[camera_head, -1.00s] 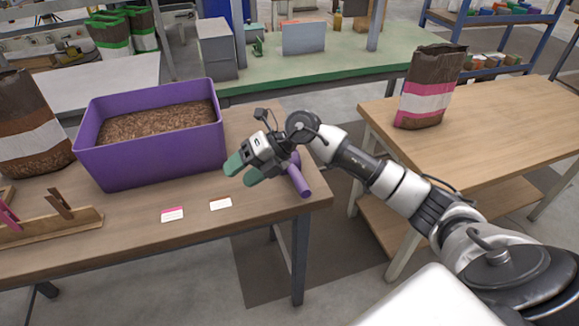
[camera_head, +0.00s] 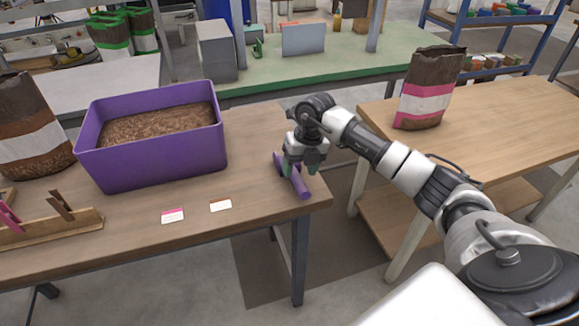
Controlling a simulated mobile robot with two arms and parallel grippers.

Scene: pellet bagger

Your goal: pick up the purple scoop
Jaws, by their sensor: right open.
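The purple scoop (camera_head: 303,190) lies on the wooden table near its right edge, its handle end pointing toward the front. My right gripper (camera_head: 300,172) points down over the scoop, with its green fingertips on either side of the handle. The gripper is open. It hides part of the scoop, and I cannot tell whether the fingers touch it. My left gripper is not in view.
A purple bin (camera_head: 155,165) of brown pellets stands left of the scoop. Two labels (camera_head: 220,206) lie in front of it. A wooden rack with clips (camera_head: 50,228) and a bag (camera_head: 30,135) are at left. Another bag (camera_head: 428,92) stands on the right table (camera_head: 500,125).

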